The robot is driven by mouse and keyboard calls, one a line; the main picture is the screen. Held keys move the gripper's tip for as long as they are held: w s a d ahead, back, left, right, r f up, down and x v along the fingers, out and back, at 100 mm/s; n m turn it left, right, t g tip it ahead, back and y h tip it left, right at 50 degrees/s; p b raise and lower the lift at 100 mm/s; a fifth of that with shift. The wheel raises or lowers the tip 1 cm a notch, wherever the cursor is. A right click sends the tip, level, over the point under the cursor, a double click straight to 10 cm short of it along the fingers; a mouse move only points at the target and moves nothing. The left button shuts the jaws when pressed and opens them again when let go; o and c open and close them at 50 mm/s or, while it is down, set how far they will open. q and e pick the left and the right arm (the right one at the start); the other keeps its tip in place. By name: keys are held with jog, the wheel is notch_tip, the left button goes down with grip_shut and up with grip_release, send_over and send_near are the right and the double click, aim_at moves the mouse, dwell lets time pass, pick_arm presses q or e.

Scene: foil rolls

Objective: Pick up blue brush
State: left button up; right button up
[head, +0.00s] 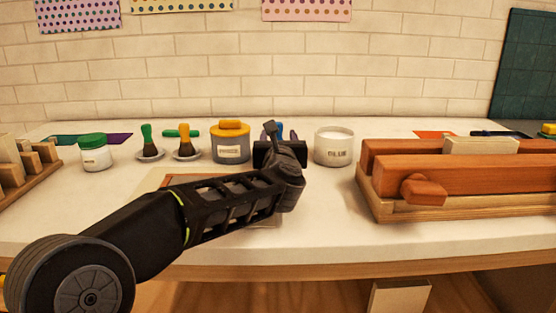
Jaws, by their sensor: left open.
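The blue brush (280,129) stands toward the back of the white counter and is mostly hidden behind my left gripper. Only a bit of its blue handle shows. My left gripper (278,147) is open and reaches over the counter right in front of the brush. I cannot tell whether the brush is between its fingers. My right gripper is not in view.
A grey jar with a yellow lid (230,144) stands just left of the gripper, and a white glue jar (333,147) just right. Green (148,139) and yellow (184,140) brushes stand further left. A wooden press (460,175) fills the right side.

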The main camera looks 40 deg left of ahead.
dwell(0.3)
pick_arm(q)
jog(key=shift+x, duration=1.3)
jog(key=shift+x, duration=2.6)
grip_shut()
